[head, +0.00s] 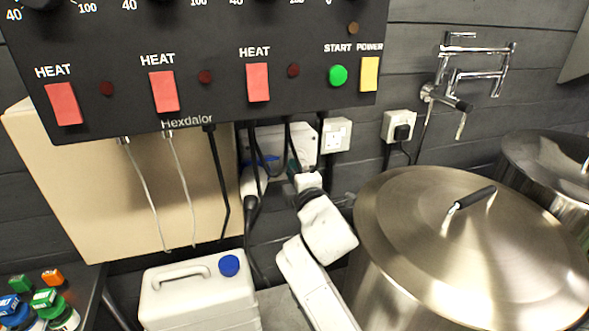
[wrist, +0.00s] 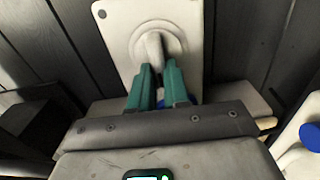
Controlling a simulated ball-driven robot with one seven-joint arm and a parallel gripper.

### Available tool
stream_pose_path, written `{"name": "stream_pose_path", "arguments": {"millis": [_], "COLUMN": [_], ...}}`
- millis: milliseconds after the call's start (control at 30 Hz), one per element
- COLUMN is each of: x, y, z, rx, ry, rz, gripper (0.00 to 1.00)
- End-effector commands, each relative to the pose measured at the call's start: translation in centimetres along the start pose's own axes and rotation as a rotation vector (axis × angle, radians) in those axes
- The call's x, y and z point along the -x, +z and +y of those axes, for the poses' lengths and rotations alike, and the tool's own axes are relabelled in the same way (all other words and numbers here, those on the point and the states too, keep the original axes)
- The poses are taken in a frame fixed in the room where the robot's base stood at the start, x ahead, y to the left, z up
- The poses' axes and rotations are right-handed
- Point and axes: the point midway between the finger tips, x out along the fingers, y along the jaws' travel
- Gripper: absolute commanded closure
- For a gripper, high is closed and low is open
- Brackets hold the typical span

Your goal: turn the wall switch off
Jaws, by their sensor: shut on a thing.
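The wall switch (wrist: 190,12) is a pale plate with a round collar and a short grey lever (wrist: 153,46) at its middle, seen in the wrist view. My gripper (wrist: 159,72) has green fingers that come up from below and are shut on the lower part of the lever, hiding its tip. In the head view a pale wall box (head: 300,137), apparently the switch, is partly hidden behind hanging cables and below the control panel. My gripper (head: 292,165) is at its lower edge there, mostly hidden by cables and my arm.
A black control panel (head: 215,115) overhangs the spot, with several cables hanging below it. A white socket (head: 337,134) is just to the right. A large lidded steel pot (head: 400,215) stands close on the right. A white canister (head: 195,290) with a blue cap stands lower left.

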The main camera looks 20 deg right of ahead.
Motion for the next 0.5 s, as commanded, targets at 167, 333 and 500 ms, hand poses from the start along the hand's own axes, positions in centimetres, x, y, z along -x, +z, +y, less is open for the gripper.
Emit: {"name": "stream_pose_path", "arguments": {"millis": [167,333,500], "x": [0.02,0.02,0.02], "y": [-0.18,-0.19,-0.19], "z": [-0.18,-0.2,-0.22], "rx": [0.015,0.016,0.016], "ry": [-0.003,-0.003,-0.003], "rz": [0.003,0.003,0.003], "gripper": [1.0,1.0,0.82]}}
